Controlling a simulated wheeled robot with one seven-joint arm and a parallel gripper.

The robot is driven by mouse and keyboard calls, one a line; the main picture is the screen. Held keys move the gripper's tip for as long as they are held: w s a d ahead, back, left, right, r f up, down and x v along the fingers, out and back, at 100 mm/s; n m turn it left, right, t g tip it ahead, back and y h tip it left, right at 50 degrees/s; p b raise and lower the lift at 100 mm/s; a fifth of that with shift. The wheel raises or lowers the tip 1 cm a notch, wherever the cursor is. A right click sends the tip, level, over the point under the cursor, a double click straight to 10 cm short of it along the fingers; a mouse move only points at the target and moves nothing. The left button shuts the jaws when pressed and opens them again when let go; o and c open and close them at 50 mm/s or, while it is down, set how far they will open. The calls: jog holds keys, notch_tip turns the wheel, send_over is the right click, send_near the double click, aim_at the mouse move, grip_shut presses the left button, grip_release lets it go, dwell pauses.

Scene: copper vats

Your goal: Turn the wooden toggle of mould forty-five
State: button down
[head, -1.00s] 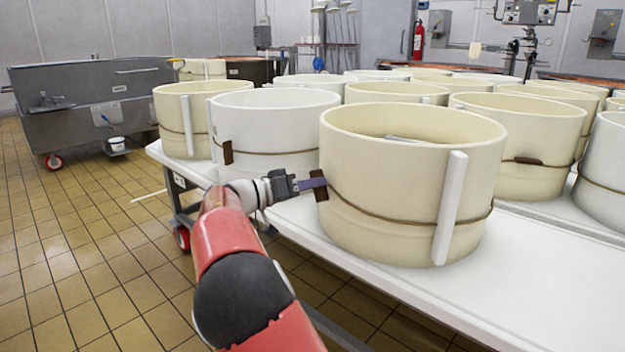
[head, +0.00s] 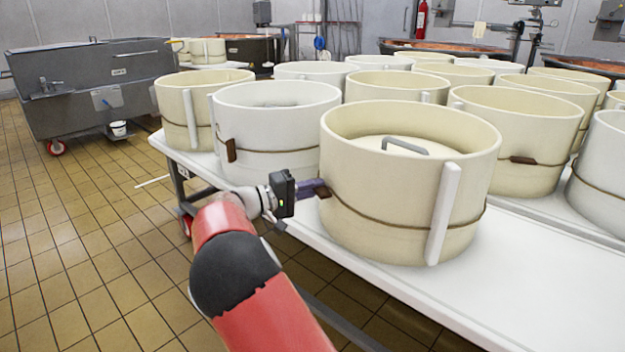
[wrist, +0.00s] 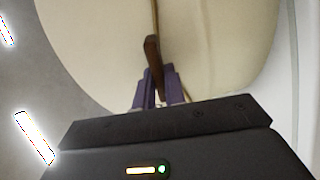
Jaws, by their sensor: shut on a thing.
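The nearest cream round mould (head: 385,220) stands upright on the white table, with a cord around its wall and a lid with a grey handle inside it. No number is readable on it. Its brown wooden toggle (head: 324,191) is at the mould's left side on the cord. It also shows in the wrist view (wrist: 152,56), its length lying along the cord there. My gripper (head: 318,188) reaches the toggle from the left. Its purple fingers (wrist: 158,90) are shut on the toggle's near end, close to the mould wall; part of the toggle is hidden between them.
A white mould (head: 270,125) with its own toggle (head: 231,150) stands close behind my gripper. Several more moulds crowd the table to the back and right. Tiled floor at left is open.

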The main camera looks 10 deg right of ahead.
jog(key=shift+n+p, duration=0.45)
jog(key=shift+n, duration=0.15)
jog(key=c, duration=1.5)
grip_release()
jog(key=shift+o, duration=0.2)
jog(key=shift+a, duration=0.15)
jog(key=v, duration=0.7)
jog(key=shift+a, duration=0.3)
jog(key=shift+s+a+f, duration=0.1)
